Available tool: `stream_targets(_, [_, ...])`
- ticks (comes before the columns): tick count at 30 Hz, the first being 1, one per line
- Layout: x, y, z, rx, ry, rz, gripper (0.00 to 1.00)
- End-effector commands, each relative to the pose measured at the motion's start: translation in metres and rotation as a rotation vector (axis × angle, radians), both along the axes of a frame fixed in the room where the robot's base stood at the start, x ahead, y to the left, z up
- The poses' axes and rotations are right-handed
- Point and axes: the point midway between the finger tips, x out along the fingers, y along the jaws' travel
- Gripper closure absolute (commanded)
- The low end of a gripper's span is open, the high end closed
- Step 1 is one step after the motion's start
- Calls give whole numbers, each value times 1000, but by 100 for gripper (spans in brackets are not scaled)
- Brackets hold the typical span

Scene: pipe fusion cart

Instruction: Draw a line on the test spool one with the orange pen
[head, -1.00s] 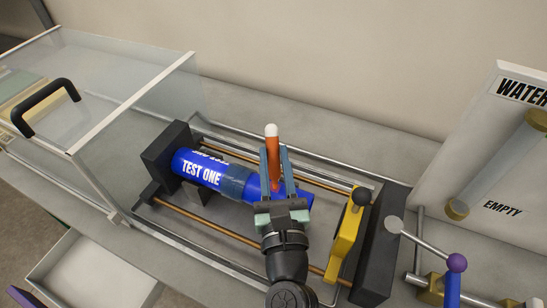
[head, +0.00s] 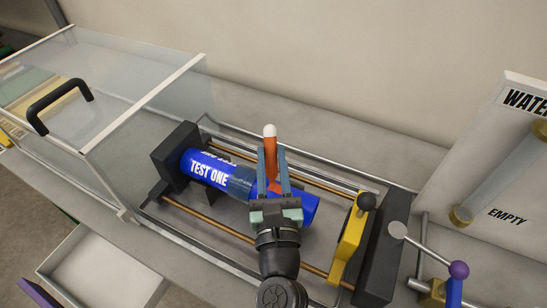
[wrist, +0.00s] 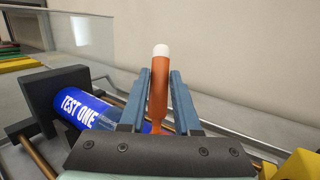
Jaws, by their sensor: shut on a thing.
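The test spool one is a blue cylinder marked "TEST ONE" (head: 209,169), with a greyish middle band. It lies along the rails with its left end at a black block; it also shows in the wrist view (wrist: 80,110). My gripper (head: 271,165) is shut on the orange pen (head: 270,145), which stands nearly upright with its white end up. In the wrist view the orange pen (wrist: 159,85) sits between the two blue-grey fingers. The pen's lower end is over the spool's right part; whether its tip touches the spool is hidden by my gripper.
A black block (head: 172,155) and copper rods frame the spool. A yellow lever with a black knob (head: 350,240) stands to the right. A clear box with a black handle (head: 60,103) is at left, an open white drawer (head: 100,270) below it.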

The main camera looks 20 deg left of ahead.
Motion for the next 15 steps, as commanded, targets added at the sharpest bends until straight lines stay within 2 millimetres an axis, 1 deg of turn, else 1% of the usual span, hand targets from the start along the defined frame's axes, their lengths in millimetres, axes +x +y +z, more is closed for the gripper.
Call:
stream_targets(8, [0,-9,1,0,-1,-3,100])
stream_targets(15, [0,-11,1,-1,-2,-2,100])
